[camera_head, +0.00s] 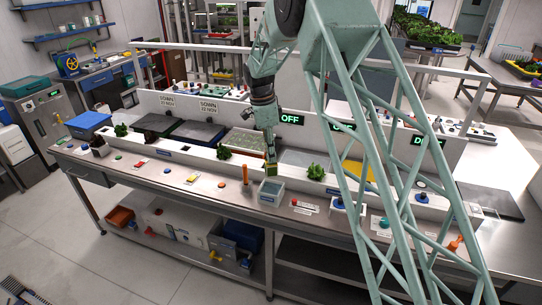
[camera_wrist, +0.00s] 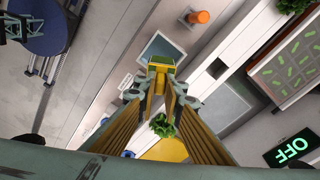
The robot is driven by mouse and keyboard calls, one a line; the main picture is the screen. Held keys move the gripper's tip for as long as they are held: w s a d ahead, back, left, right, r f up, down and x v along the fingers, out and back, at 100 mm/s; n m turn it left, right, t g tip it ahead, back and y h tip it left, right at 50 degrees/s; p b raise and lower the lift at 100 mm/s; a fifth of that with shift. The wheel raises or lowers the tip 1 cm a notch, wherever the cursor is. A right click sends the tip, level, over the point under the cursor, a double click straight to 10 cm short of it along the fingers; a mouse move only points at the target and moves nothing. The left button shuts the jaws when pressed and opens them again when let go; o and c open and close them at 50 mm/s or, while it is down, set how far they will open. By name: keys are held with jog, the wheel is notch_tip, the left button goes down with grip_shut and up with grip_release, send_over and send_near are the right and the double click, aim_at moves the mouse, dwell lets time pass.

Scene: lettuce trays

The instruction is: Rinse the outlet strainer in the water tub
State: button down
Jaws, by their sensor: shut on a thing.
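My gripper (camera_head: 270,160) is shut on a small yellow-green block-like piece, which I take to be the outlet strainer (camera_head: 271,170). In the wrist view the strainer (camera_wrist: 162,66) sits between the tips of my yellow-padded fingers (camera_wrist: 161,84). The water tub (camera_head: 271,196) is a small grey, pale-rimmed box on the front of the bench. It also shows in the wrist view (camera_wrist: 155,45), partly covered by the strainer. The strainer is held above the tub's far side; its exact height is unclear.
An orange upright piece (camera_head: 245,174) stands left of the tub. A lettuce (camera_head: 316,172) sits in the white channel to the right, another (camera_head: 224,153) to the left. A white panel with an OFF display (camera_head: 291,119) stands behind. Small buttons and labels dot the bench front.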

aim_at(271, 175)
jog(key=shift+f, duration=0.1)
jog(key=shift+f+b, duration=2.25)
jog(key=shift+f, duration=2.85)
jog(key=shift+f+b, duration=0.4)
jog(key=shift+f, duration=0.25)
jog(key=shift+r, duration=0.1)
jog(key=shift+r+p, duration=1.65)
jog(key=shift+r, duration=3.1)
